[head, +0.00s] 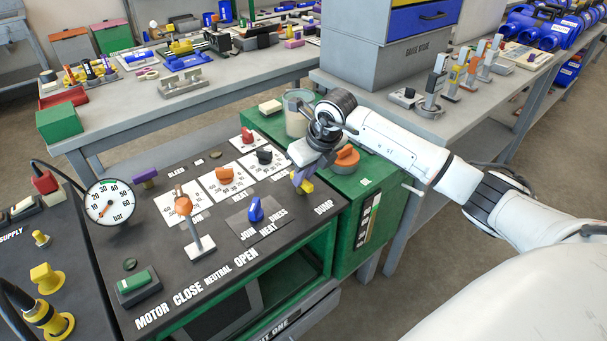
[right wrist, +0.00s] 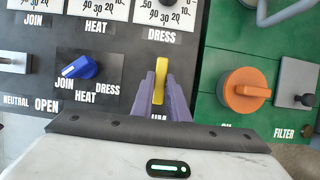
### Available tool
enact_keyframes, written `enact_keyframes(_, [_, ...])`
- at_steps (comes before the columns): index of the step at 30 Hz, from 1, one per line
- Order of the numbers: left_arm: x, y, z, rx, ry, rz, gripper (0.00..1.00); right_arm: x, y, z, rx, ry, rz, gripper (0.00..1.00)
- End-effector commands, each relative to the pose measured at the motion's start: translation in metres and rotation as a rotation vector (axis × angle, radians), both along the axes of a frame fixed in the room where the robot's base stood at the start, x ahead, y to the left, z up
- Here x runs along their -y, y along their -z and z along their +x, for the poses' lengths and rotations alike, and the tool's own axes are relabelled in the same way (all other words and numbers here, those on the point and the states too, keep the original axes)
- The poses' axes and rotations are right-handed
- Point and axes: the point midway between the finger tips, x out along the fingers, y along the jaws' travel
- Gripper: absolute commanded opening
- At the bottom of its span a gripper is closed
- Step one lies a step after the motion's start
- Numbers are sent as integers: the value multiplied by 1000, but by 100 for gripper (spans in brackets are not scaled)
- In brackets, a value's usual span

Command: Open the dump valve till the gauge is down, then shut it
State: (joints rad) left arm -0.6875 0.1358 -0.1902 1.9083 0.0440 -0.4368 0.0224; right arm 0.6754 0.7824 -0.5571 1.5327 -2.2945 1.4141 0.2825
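The dump valve's yellow handle (head: 307,187) is at the right front corner of the black panel, by the DUMP label. My right gripper (head: 300,180) is down over it. In the right wrist view the handle (right wrist: 160,80) stands between the purple fingers (right wrist: 161,98), which appear closed on its sides; its pointing is lengthwise in that picture. The fingers partly cover the DUMP label. The round white gauge (head: 109,202), marked bar, stands at the panel's left; its small orange-red needle seems to point to the lower left, but the exact reading is too small to tell. My left gripper is out of view.
A blue selector knob (head: 256,209) sits left of the dump valve. A lever (head: 198,235) stands at CLOSE NEUTRAL OPEN. An orange cap (head: 346,157) and a clear jar (head: 298,112) are on the green unit behind. A green switch (head: 135,282) is at front left.

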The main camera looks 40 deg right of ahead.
Motion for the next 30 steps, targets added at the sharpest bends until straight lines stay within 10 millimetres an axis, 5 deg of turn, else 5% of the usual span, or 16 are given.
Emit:
enact_keyframes(17, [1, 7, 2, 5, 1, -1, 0, 1, -1, 0, 0, -107, 0, 0])
enact_keyframes(18, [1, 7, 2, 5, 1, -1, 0, 1, -1, 0, 0, -107, 0, 21])
enact_keyframes(20, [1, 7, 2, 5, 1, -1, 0, 1, -1, 0, 0, -106, 0, 31])
enact_keyframes(30, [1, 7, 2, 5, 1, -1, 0, 1, -2, 0, 1, -106, 0, 33])
